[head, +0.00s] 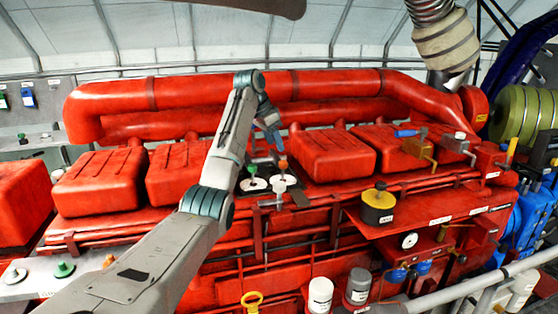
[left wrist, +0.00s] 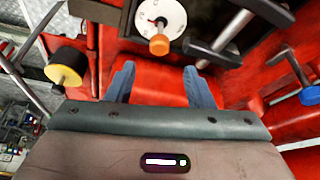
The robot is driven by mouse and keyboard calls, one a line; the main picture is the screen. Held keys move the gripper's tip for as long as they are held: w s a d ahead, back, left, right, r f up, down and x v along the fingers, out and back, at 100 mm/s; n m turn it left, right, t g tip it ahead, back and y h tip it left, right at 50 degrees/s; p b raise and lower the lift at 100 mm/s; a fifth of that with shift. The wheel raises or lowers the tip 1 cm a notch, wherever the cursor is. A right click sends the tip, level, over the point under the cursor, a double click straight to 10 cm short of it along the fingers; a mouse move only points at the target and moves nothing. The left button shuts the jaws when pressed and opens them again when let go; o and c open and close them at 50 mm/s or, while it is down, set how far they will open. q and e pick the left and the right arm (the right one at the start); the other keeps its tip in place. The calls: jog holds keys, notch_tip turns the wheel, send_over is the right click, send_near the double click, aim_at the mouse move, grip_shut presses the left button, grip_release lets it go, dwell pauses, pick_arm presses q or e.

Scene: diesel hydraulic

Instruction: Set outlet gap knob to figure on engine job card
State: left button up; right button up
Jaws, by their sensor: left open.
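Two white dials sit in the gap between the red covers. One has a green knob (head: 253,170), the other an orange knob (head: 283,165). A white knob (head: 279,187) is just in front. I cannot tell which is the outlet gap knob; labels are too small to read. My left gripper (head: 270,122) is above and behind the dials, with its fingers apart and empty. In the left wrist view the open fingers (left wrist: 160,86) have red metal between them, and a white dial with an orange knob (left wrist: 159,45) lies beyond. I cannot make out the job card. My right gripper is not in view.
Handled blocks (head: 418,146) sit at the right. Red covers (head: 335,154) flank the dials, and a thick red pipe (head: 330,85) runs behind.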

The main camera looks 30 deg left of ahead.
pick_arm(q)
jog(key=v, duration=0.3)
jog(key=shift+r+b, duration=0.2)
jog(key=shift+b, duration=0.2)
